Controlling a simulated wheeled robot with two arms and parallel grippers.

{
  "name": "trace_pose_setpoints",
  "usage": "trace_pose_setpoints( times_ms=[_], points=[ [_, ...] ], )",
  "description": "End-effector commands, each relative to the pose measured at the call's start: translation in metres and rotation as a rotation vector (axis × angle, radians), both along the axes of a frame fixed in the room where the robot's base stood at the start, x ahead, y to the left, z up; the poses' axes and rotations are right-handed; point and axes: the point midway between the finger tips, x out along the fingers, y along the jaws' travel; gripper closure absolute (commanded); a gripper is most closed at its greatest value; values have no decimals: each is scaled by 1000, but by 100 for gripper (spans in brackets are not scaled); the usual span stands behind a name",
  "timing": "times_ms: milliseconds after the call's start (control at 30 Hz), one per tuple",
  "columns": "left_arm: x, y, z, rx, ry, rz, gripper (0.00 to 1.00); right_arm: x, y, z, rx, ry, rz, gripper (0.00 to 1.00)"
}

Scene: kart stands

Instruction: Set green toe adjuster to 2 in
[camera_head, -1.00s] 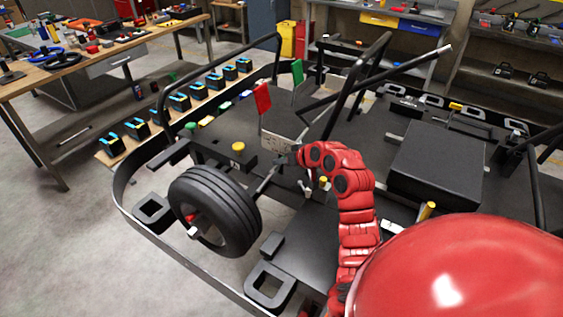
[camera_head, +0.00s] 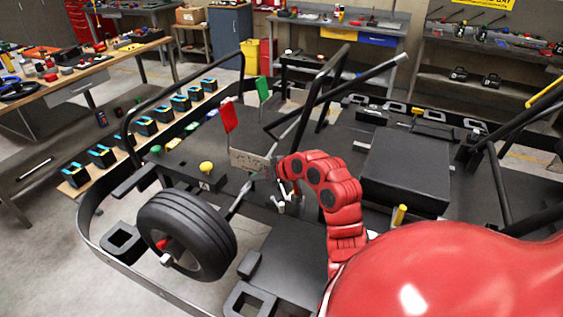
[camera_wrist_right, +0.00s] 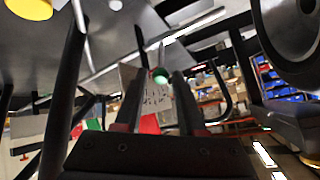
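My right gripper (camera_head: 273,165) is at the right end of a pale marked plate (camera_head: 250,161) on the black kart. In the right wrist view its two fingers (camera_wrist_right: 156,90) stand apart. A small green tip (camera_wrist_right: 160,75), perhaps the green toe adjuster, shows in the gap between the fingertips, with clear space on both sides. The marked plate (camera_wrist_right: 157,100) shows behind it; its marks are too small to read. A green flag (camera_head: 263,89) and a red flag (camera_head: 228,115) stand beyond the plate in the head view. My left gripper is not in view.
A tyre (camera_head: 187,235) with a steering rod (camera_head: 239,200) is left of my right arm. A yellow knob (camera_head: 206,167) sits on a black block behind it. Black bars rise behind the gripper. A black box (camera_head: 407,168) lies to the right.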

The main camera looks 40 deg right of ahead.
Motion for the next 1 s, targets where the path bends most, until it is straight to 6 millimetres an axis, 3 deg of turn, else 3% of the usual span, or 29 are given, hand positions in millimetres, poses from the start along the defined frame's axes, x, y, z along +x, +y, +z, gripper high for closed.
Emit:
trace_pose_setpoints(
  times_ms=[300,500,1000],
  points=[
    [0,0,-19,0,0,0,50,-64,-10,54,-6,-9,-5,61],
    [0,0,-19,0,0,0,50,-90,-12,77,-4,-7,-4,61],
    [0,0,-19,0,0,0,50,-99,-12,84,-3,-3,-2,61]
  ],
)
